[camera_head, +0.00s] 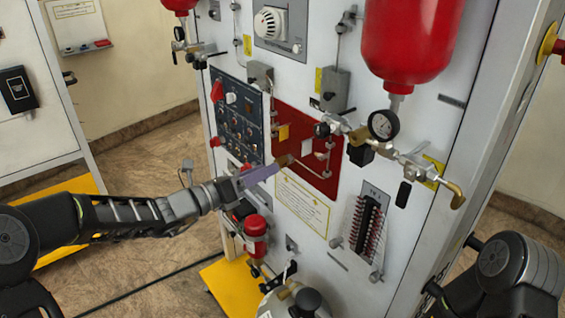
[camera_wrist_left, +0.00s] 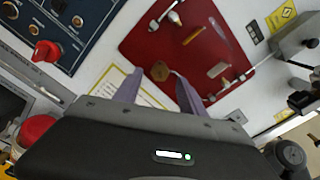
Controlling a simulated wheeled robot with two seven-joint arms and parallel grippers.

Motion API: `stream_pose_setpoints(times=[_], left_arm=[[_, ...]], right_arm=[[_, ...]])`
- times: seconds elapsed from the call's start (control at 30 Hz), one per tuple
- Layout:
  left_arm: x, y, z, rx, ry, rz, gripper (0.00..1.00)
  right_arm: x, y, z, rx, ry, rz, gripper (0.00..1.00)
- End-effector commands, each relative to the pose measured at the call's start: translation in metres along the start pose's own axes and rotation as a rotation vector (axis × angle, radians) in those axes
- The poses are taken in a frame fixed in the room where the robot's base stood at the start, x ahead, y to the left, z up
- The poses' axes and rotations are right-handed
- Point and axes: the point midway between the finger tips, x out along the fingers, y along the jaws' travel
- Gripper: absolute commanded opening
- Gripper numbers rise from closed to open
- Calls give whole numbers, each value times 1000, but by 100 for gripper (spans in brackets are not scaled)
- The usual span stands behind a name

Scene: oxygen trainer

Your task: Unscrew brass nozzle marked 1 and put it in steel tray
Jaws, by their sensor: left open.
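A brass hexagonal fitting (camera_wrist_left: 160,70) sits at the lower edge of the red panel (camera_wrist_left: 150,42); in the head view it shows as a small brass piece (camera_head: 284,160) on the red panel (camera_head: 320,125). I cannot read a number on it. My left gripper (camera_head: 274,168) reaches in from the left. Its purple fingers are open, and in the left wrist view the brass fitting shows between the fingertips (camera_wrist_left: 158,80), with nothing visibly gripped. I cannot tell if the fingers touch it. I cannot make out a steel tray. My right gripper is out of view.
A blue control panel (camera_head: 238,116) with red knobs is left of the red panel. A gauge (camera_head: 383,124) with valves hangs at right under a red cylinder (camera_head: 412,40). A small red cylinder (camera_head: 255,236) is below my left gripper.

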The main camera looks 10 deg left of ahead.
Motion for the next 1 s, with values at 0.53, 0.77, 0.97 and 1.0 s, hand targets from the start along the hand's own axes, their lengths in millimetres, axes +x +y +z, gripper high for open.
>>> stream_pose_setpoints(times=[0.53, 0.77, 0.97, 1.0], left_arm=[[21, 0, 0, 0, 0, -1, 48], [35, 0, 0, 1, 0, -1, 48], [38, 0, 0, 0, 0, 0, 48], [38, 0, 0, 0, 0, 0, 48]], right_arm=[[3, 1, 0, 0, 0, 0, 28], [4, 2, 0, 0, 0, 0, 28], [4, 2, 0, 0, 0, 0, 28], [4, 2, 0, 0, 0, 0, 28]])
